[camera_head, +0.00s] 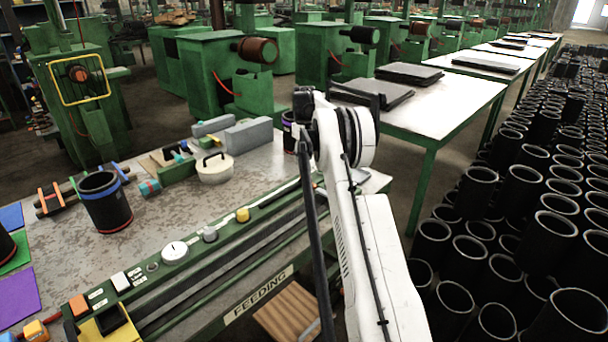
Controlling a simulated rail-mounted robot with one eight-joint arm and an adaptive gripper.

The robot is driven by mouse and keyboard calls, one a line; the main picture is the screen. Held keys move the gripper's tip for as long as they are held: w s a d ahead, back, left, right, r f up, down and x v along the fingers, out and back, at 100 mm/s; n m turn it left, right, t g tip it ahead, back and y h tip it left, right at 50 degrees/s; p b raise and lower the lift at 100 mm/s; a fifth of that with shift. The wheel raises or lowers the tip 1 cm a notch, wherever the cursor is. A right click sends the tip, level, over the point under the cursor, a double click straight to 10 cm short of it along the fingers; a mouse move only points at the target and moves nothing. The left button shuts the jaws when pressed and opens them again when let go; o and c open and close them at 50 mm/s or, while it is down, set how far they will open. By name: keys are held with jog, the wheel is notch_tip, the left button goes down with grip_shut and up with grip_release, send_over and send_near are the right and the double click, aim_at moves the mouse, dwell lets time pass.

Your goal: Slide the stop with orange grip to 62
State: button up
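A long green feeding rail (222,262) runs from the lower left toward the middle along the table's front edge. An orange block (78,305) sits at its lower left, and a second orange-yellow block (37,330) is near the bottom left corner. I cannot tell which of them is the grip of the stop. No scale numbers are readable, so 62 cannot be made out. My white arm rises from the bottom right to dark parts at its upper end, up and right of the rail, far from the orange blocks. My gripper's fingers cannot be made out there.
A yellow plate with a black piece (108,322) sits at the rail's lower left. A white dial (174,252) and a yellow knob (243,214) line its back edge. A black sleeve (105,202) stands on the worktable (180,215). Many black sleeves (520,190) crowd the right side.

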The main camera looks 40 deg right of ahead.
aim_at(304, 171)
notch_tip(304, 171, down, 8)
jog(key=shift+r, duration=0.2)
grip_shut()
dwell(0.4)
